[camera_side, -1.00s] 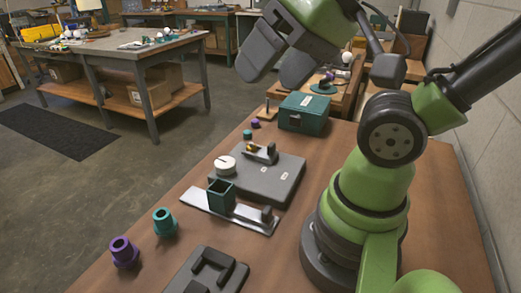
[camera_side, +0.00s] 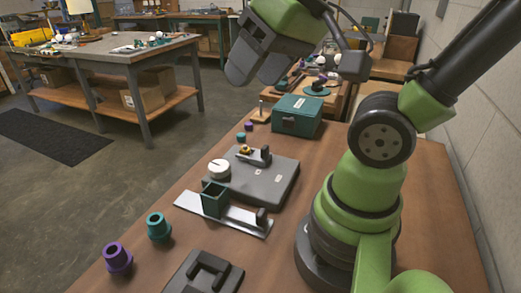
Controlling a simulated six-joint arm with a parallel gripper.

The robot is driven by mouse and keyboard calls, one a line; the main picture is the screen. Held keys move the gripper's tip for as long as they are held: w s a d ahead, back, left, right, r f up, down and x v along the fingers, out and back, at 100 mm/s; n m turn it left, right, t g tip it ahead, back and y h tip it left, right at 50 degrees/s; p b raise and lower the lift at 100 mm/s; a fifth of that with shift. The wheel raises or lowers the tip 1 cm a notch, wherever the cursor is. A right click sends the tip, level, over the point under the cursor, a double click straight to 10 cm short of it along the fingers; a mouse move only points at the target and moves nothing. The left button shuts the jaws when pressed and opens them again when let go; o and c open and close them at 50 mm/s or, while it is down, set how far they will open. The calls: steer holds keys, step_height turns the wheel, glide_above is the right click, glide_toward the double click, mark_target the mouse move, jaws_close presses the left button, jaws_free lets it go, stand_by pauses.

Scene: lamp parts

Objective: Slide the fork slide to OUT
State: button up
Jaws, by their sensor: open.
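My gripper (camera_side: 255,74) is open and empty, high above the far part of the bench, with its two dark fingers apart. It is well clear of the parts below. A flat silver rail (camera_side: 240,220) lies on the near side of a grey base plate (camera_side: 271,190). A square teal sleeve (camera_side: 214,198) stands on the rail, and a dark upright block (camera_side: 262,216) is at its right end. The plate carries a white dial (camera_side: 219,169) and a small dark bracket with a brass piece (camera_side: 246,150). I cannot tell which part is the fork slide, and no OUT mark is readable.
A teal box (camera_side: 296,117) stands behind the plate. A teal collar (camera_side: 158,227) and a purple collar (camera_side: 118,258) stand at the front left. A dark slotted fixture (camera_side: 204,272) is at the near edge. Bare wood (camera_side: 440,210) lies right of my base.

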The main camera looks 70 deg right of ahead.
steer(key=w+d+f+g+h, duration=0.1)
steer(key=w+d+f+g, duration=0.1)
steer(key=w+d, duration=0.2)
steer(key=n+g, duration=0.4)
glide_above(265, 147)
step_height(265, 147, down, 13)
steer(key=shift+w+f, duration=0.1)
steer(key=shift+f, duration=0.1)
steer(key=shift+d+f, duration=0.15)
steer(key=shift+f, duration=0.55)
step_height(265, 147, down, 9)
